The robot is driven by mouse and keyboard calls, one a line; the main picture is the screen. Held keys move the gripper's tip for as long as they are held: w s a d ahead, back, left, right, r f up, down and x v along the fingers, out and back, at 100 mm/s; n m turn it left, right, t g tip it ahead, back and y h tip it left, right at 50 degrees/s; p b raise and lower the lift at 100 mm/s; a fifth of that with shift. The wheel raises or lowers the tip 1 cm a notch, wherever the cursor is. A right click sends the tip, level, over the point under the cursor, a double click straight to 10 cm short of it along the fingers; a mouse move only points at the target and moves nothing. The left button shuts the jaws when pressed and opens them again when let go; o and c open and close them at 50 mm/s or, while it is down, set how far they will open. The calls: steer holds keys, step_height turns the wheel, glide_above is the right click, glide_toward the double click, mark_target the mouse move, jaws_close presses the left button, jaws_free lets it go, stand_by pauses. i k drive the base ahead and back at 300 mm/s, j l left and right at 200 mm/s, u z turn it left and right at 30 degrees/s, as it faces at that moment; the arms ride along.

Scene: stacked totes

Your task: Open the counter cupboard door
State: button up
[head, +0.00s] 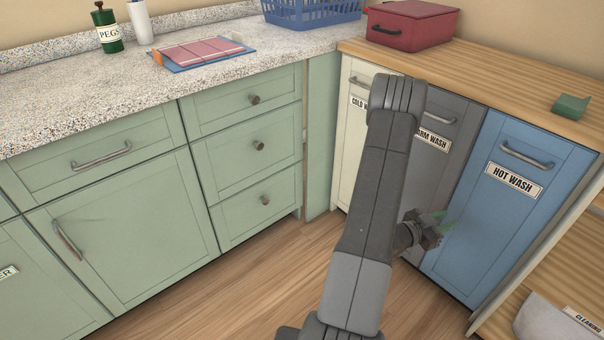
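The counter cupboard door (135,230) is a pale green panel under the speckled counter, at the left of the head view. It looks shut, flush with the front around it. Its upright metal handle (67,240) is near its left edge. My gripper (440,230) is far to the right of the door, in front of the grey and blue bin fronts. A small greenish shape shows at its tip, too unclear to name. The fingers are too small and partly turned away to tell whether they are open or shut. Nothing touches the door handle.
A drawer (95,150) sits above the door, and several small drawers (255,150) with knobs stand right of it. The blue HOT WASH front (505,215) and grey WARM WASH front (450,180) are close to my gripper. The wooden floor (235,290) before the cupboard is clear.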

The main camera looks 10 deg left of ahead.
mark_target(130, 234)
steer(key=i+u, duration=0.1)
steer(key=u, duration=3.5)
steer(key=l+u, duration=0.2)
steer(key=l, duration=0.2)
steer(key=k+l+u, duration=0.2)
steer(key=l, duration=0.25)
steer(key=i, duration=0.1)
